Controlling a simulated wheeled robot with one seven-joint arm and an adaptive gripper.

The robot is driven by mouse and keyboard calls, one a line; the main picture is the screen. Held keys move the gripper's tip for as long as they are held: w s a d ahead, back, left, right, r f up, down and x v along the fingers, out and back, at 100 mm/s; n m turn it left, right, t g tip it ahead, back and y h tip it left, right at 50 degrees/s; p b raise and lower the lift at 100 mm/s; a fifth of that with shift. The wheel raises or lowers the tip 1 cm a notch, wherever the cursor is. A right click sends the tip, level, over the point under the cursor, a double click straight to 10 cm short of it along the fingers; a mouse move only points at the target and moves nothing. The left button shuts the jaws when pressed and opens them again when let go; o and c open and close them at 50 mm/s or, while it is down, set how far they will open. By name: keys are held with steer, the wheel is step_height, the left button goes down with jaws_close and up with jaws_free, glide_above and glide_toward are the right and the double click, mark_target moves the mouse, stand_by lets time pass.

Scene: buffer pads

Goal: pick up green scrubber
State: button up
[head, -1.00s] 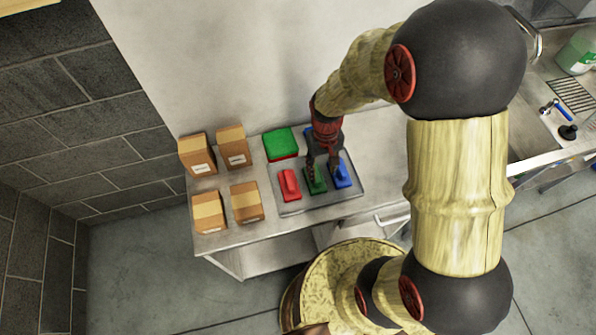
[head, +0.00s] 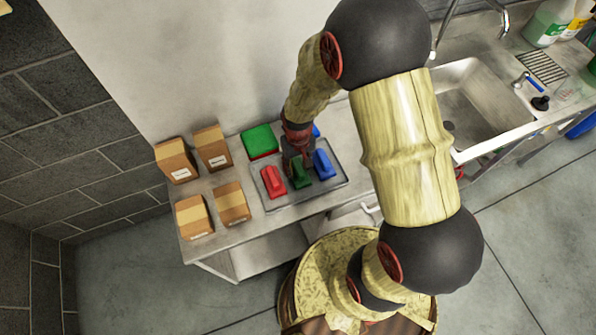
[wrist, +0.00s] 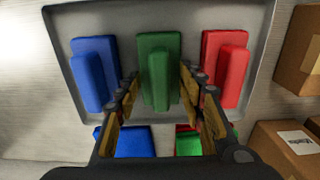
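The green scrubber (head: 301,174) lies on a grey metal tray (head: 284,203) between a red scrubber (head: 273,182) and a blue scrubber (head: 323,165). In the wrist view the green scrubber (wrist: 159,66) has a raised handle and sits upright in the middle. My gripper (wrist: 160,90) is open, one finger on each side of the green scrubber's handle, with gaps showing on both sides. In the head view my gripper (head: 298,163) is over the green scrubber and hides part of it. Whether the fingers reach down to the handle's level is hard to tell.
A green pad on a red one (head: 260,140) lies behind the tray. Several cardboard boxes (head: 232,203) stand to the left. A blue pad (wrist: 135,142) shows near my fingers in the wrist view. A sink (head: 485,110) lies to the right.

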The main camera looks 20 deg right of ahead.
steer(key=shift+c, duration=0.5)
jaws_close()
